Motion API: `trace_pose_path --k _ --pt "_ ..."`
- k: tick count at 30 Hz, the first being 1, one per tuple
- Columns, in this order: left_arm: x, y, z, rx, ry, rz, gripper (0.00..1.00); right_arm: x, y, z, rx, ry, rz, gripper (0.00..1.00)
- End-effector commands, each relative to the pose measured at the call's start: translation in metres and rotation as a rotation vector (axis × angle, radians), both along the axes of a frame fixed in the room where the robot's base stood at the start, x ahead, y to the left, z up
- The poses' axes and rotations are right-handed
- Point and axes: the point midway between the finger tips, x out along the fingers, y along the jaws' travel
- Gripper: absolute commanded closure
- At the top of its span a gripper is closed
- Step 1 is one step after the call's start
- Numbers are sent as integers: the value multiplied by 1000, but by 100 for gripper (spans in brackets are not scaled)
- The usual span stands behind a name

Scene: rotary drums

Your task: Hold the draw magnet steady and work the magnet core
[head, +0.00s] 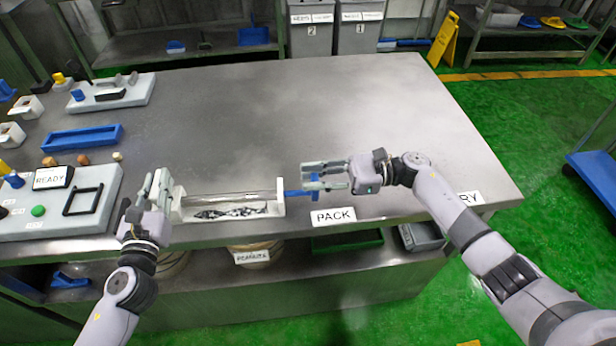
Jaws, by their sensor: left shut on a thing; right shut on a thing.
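The draw magnet (279,206) lies across the front of the table, a long pale body with a clear tube between two white end blocks. Dark and silvery bits lie along its trough. My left gripper (152,187) is shut on its left end block. The magnet core's blue handle (293,193) sticks out of the right end block. My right gripper (318,181) is shut on this blue handle, with its fingers pointing left. The fingers hide part of the handle. How far the core reaches inside the tube is hard to tell.
A control panel (104,225) with a READY sign stands left of my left gripper. A blue tray (82,138) and a white board (140,92) lie behind it. A PACK label (333,217) is at the front edge. The table's middle and back are clear.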

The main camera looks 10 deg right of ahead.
Motion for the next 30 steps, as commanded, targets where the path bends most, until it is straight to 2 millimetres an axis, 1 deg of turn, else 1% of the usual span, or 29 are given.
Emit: trace_pose_path --k 1,11,20,23,25,30 --pt "-2 0 -10 1 20 2 100 1 -1 -1 -1 -2 -4 75" --pt "-2 0 -10 2 20 2 100 1 0 -1 0 -1 -2 53" --pt "-2 0 -10 2 20 1 100 1 -1 -1 0 0 -2 53" --pt "-2 0 -10 1 20 1 100 1 -9 -1 -1 0 -4 53" --pt "-2 0 -10 1 20 1 100 1 -20 -1 -2 0 -5 53" --pt "-2 0 -10 1 20 2 100 0 -56 -1 -2 0 -5 53"
